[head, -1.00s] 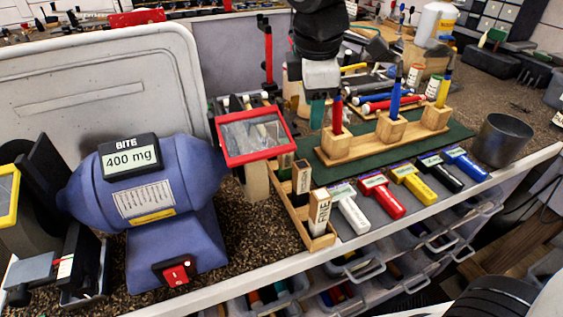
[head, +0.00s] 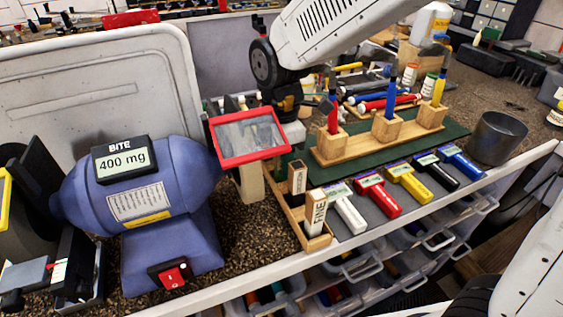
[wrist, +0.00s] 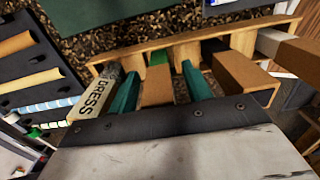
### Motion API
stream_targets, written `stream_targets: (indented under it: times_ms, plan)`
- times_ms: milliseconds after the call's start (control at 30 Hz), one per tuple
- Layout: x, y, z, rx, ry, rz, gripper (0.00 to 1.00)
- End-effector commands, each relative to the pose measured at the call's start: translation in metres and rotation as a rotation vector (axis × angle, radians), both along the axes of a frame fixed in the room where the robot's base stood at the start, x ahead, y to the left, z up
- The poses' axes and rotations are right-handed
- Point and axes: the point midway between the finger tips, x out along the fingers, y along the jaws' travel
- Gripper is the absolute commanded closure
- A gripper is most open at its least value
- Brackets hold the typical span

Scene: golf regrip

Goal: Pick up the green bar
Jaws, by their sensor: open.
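In the wrist view, a green bar (wrist: 157,58) shows its green end in a compartment of the wooden tray (wrist: 110,66). A brown block, perhaps its sleeve, covers the part nearer me. My gripper (wrist: 160,69) is open, with one teal finger on each side of this brown block. I cannot tell whether either finger touches it.
A bar marked DRESS (wrist: 92,98) stands left of my fingers, and another brown block (wrist: 240,76) stands right. The red-framed shield (head: 249,135) of the blue grinder (head: 140,195) is close on the left. Wooden holders (head: 388,128) and coloured handles (head: 408,181) stand right.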

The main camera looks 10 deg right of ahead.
Motion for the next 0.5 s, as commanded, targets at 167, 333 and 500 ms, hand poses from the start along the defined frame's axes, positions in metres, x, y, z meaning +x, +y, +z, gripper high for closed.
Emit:
stream_targets:
  times_ms: [167, 333, 500]
  plan:
    - [-0.0002, -0.0001, -0.0048, 0.0, 0.0, 0.0, 0.51]
    - [-0.0002, -0.0001, -0.0045, 0.0, 0.0, 0.0, 0.68]
    - [-0.0001, 0.0, -0.0044, 0.0, -0.001, 0.0, 0.97]
